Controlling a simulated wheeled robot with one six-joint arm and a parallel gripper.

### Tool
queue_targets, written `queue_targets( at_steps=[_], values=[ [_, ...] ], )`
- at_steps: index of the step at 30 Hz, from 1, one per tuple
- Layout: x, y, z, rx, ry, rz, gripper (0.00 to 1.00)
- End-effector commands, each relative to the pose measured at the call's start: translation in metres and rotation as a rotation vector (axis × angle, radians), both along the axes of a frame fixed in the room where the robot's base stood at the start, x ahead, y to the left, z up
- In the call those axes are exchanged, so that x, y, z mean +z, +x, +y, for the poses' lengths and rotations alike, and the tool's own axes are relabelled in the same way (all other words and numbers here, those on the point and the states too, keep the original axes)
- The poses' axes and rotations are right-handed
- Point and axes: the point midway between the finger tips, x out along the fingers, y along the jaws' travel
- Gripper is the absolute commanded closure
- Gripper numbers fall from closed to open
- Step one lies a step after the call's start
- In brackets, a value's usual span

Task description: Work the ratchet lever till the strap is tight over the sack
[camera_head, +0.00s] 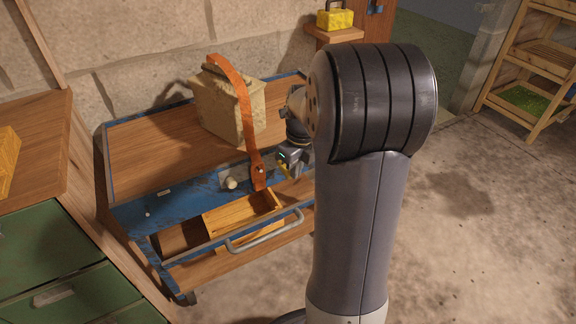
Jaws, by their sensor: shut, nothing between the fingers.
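A tan block-like sack (218,108) stands upright on the wooden deck of a blue cart. An orange strap (246,110) runs over its top and down its front right side, bowing out from the sack. The strap's lower end reaches the cart's blue front edge, beside a grey plate with a pale round knob (231,183). The ratchet lever cannot be made out clearly. My gripper (284,170) is just right of the strap's lower end, small and partly hidden by my arm. It looks shut and empty; whether it touches anything cannot be told.
The cart's deck (150,150) is bare left of the sack. A green drawer cabinet (50,230) is at left, a wooden rack (530,75) at right.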

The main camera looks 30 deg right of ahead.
Motion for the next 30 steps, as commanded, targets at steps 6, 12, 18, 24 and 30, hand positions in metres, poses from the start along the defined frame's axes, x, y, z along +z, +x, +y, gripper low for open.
queue_targets(
  at_steps=[6,12,18,24,30],
  values=[
    [0.003,-0.010,-0.003,0.000,0.001,0.001,1.00],
    [0.007,-0.010,-0.003,0.000,0.000,0.000,1.00],
    [0.037,-0.012,-0.004,0.000,-0.001,-0.003,1.00],
    [0.078,-0.016,-0.005,0.000,-0.002,-0.002,1.00],
    [0.104,-0.019,-0.006,0.000,0.000,0.000,1.00]
  ],
)
